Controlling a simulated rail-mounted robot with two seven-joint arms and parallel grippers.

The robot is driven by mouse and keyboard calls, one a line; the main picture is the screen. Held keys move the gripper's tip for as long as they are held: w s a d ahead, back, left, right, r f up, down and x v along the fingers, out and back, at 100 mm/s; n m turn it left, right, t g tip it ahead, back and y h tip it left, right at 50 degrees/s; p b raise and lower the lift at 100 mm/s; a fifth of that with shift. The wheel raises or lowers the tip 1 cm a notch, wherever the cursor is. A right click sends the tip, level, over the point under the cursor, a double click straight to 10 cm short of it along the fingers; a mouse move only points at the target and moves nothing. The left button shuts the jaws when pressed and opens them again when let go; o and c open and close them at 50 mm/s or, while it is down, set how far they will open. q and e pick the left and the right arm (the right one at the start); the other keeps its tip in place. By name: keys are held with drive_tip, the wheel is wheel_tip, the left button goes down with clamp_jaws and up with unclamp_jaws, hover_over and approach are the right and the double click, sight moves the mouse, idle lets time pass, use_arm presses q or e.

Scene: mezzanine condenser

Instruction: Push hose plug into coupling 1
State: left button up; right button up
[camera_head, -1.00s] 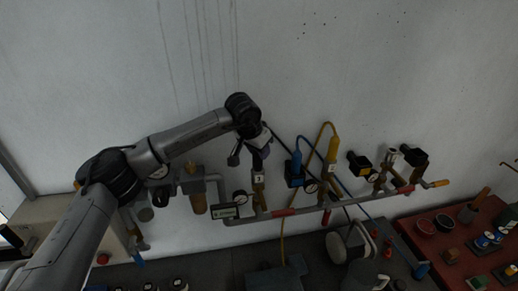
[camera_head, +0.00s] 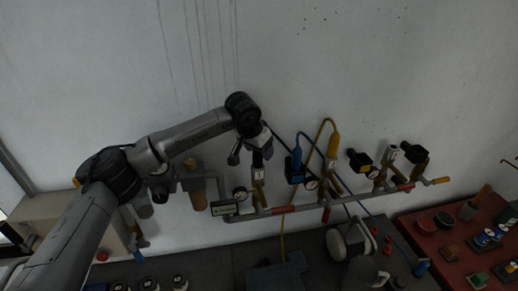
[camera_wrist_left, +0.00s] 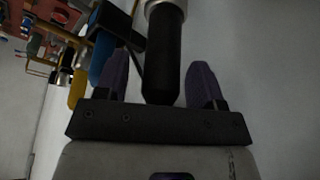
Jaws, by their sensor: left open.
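My left gripper (camera_head: 256,148) hangs at the upright coupling (camera_head: 258,175) with a small white number label, which is too small to read surely. In the left wrist view, the gripper's two purple fingers (camera_wrist_left: 160,88) stand open. A black hose plug (camera_wrist_left: 162,65) lies between them, with a gap visible on each side. The plug's far end meets a silver collar (camera_wrist_left: 167,5) at the top edge. A black plug body (camera_head: 264,153) also shows just above the labelled coupling in the head view. How deep it sits is hidden. My right gripper is not in view.
A blue plug (camera_head: 296,155) and a yellow plug (camera_head: 333,145) with hoses stand to the right on the same grey pipe (camera_head: 300,208). The wall above is clear.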

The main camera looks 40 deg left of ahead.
use_arm(q)
drive_tip(key=b+v, duration=0.3)
drive_tip(key=v, duration=1)
drive_tip(key=shift+s+r, duration=0.2)
drive_tip(key=shift+r, duration=0.1)
